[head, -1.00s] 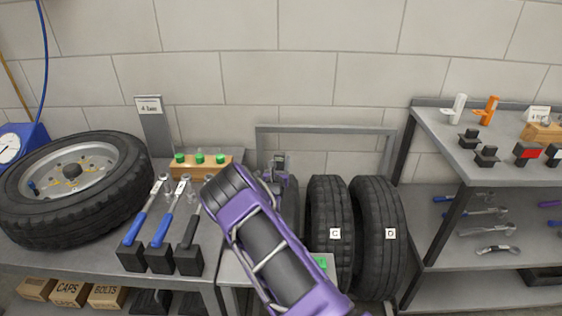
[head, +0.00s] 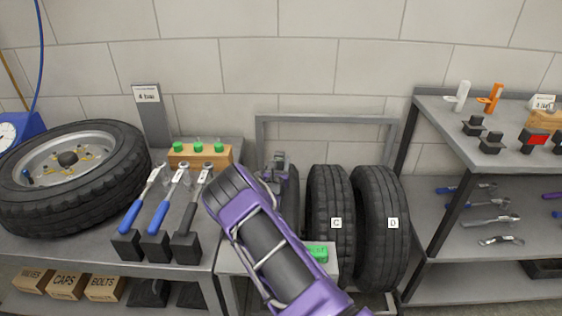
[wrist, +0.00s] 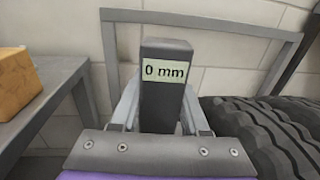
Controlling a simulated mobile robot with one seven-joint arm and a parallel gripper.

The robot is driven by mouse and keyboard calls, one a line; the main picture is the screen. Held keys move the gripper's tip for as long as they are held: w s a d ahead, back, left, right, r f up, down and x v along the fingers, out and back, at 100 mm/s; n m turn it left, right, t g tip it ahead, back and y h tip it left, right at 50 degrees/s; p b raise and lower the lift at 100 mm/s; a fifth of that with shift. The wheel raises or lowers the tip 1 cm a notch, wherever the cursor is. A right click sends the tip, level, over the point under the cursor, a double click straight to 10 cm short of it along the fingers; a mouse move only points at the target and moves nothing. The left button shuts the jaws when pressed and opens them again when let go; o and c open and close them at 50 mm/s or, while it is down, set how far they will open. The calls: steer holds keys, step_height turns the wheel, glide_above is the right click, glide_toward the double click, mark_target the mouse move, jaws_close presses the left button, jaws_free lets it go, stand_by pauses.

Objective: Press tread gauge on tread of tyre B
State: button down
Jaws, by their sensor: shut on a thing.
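My gripper (head: 275,172) is shut on the tread gauge, a dark block (wrist: 165,105) whose display (wrist: 165,71) reads 0 mm in the wrist view. The gauge stands upright between the fingers; its lower end is hidden behind the gripper body. In the head view, a dark tyre (head: 292,200) left of tyre C shows only in part behind my arm and gripper; its label is hidden, so I cannot read whether it is B. I cannot tell whether the gauge touches it.
Tyre C (head: 331,205) and tyre D (head: 379,205) stand upright in a grey rack (head: 330,122). A bench at left holds a wheel (head: 125,205), blue-handled tools (head: 165,205) and a wooden block (head: 212,160). Shelves (head: 425,105) stand at right. A green item (head: 317,252) lies near my arm.

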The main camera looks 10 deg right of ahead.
mark_target(280, 152)
steer(key=shift+f, duration=0.8)
stand_by(1.4)
steer(key=shift+r, duration=0.1)
steer(key=shift+r+p, duration=2.25)
steer(key=shift+r, duration=0.85)
